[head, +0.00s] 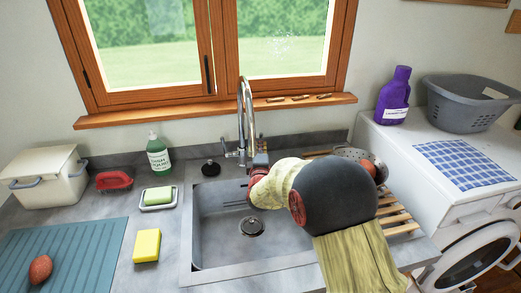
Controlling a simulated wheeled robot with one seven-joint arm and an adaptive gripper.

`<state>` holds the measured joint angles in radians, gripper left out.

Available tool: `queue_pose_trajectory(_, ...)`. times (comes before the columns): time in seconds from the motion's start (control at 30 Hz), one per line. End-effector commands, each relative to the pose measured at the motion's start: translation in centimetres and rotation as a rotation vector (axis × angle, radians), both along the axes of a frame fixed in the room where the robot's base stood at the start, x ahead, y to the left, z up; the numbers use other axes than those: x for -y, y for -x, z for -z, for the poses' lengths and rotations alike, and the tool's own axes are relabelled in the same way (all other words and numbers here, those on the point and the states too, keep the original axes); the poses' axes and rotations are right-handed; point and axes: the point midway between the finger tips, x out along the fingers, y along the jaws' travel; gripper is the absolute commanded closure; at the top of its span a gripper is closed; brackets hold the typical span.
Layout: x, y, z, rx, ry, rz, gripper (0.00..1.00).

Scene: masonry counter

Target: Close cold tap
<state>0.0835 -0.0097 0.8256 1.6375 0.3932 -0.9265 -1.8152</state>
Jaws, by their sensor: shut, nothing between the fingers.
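The chrome tap (241,120) stands behind the sink in the head view, with a tall arched spout. A small lever (229,153) shows on its left side. Which handle is the cold one, and whether water runs, I cannot tell. My gripper (261,158) is just right of the tap's base, small in the picture and partly hidden by my own arm. It is shut and holds nothing. Whether it touches the tap is unclear. The tap's right side is partly covered by the gripper.
The sink (210,225) is empty around its drain. Green soap bottle (158,155), black plug (210,168), soap dish (158,205), yellow sponge (147,245) and red brush (114,180) stand left. The window sill (215,111) is above.

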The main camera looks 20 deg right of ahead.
Motion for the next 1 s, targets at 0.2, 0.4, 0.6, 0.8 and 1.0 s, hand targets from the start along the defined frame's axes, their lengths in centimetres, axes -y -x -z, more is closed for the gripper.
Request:
queue_pose_trajectory(0.2, 0.0, 0.0, 0.0, 0.0, 0.0, 0.0, 1.0)
queue_pose_trajectory(0.4, 0.1, -0.2, -0.3, -0.022, -0.004, 0.001, 1.0)
queue_pose_trajectory(0.6, 0.3, -0.7, -0.6, -0.079, -0.014, 0.0, 1.0)
queue_pose_trajectory(0.8, 0.4, -1.1, -0.5, -0.113, -0.023, 0.001, 1.0)
queue_pose_trajectory(1.0, 0.4, -1.1, -0.3, -0.112, -0.023, 0.001, 1.0)
